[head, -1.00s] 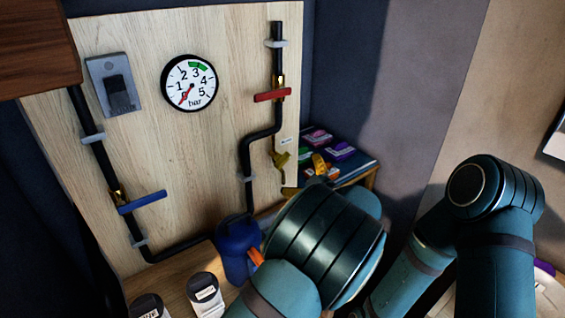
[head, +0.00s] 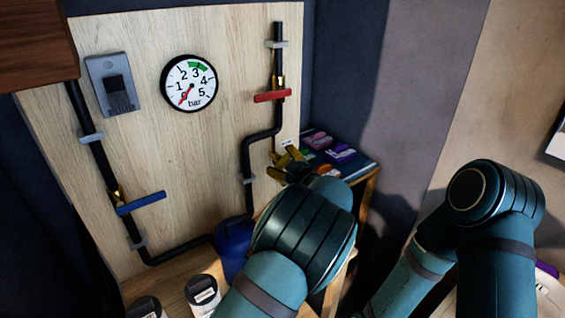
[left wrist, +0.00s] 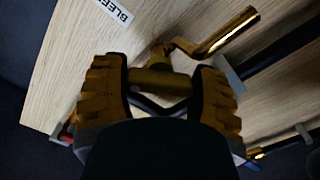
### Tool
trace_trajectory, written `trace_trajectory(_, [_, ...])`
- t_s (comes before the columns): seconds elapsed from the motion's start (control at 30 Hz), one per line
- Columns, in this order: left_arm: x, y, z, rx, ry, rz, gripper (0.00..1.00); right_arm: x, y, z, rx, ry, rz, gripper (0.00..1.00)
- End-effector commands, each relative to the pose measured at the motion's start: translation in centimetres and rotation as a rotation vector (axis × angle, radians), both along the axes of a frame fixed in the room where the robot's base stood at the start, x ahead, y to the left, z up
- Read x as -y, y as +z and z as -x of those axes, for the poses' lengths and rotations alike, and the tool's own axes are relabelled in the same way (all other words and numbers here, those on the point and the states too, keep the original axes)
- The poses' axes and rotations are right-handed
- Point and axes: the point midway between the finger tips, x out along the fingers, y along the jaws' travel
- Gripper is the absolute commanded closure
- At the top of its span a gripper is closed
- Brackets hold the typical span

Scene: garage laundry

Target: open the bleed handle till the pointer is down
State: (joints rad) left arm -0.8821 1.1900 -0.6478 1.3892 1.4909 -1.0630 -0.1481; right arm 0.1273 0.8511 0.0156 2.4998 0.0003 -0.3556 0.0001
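The round gauge (head: 189,83) hangs on the wooden board, its red pointer aimed to the lower left near 0. My left gripper (head: 288,160) is at the lower right of the board, over the brass bleed valve. In the left wrist view its two ribbed yellow fingers (left wrist: 164,95) stand apart, one on each side of a dull yellow piece (left wrist: 155,79) of the bleed fitting. I cannot tell if they touch it. A shiny brass tube (left wrist: 232,31) sticks out beyond them. The bleed label (left wrist: 113,11) is partly cut off. My right gripper is out of view.
A red-handled valve (head: 272,96) is above on the black pipe, a blue-handled valve (head: 141,203) at left. A blue vessel (head: 232,241) stands below the pipe. White-labelled jars (head: 203,292) are at the bottom. Coloured packets (head: 340,154) lie on a shelf at right.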

Motion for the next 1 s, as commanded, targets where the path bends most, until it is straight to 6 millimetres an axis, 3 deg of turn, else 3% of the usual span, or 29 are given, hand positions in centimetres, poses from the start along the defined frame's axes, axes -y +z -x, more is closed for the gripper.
trace_trajectory(0.03, [0.0,0.0,0.0,0.0,0.0,0.0,0.63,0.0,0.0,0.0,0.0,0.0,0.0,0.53])
trace_trajectory(0.07, [0.0,0.0,0.0,0.0,0.0,0.0,0.73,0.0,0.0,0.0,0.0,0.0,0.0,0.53])
trace_trajectory(0.1, [0.0,0.0,0.0,0.0,0.0,0.0,0.77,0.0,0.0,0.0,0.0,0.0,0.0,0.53])
trace_trajectory(0.5, [0.0,-0.2,0.0,0.066,0.0,0.093,0.77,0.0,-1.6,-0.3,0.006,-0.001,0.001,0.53])
trace_trajectory(0.77, [0.0,0.0,0.0,0.074,-0.001,0.101,0.77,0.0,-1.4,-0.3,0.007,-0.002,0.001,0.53])
trace_trajectory(0.8, [0.0,0.0,0.0,0.074,-0.001,0.101,0.32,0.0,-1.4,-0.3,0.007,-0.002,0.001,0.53])
trace_trajectory(0.87, [0.0,0.0,0.0,0.074,-0.001,0.101,0.11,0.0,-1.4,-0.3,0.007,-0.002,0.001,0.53])
trace_trajectory(1.0, [0.0,0.0,0.0,0.073,0.0,0.101,0.08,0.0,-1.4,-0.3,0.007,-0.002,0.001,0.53])
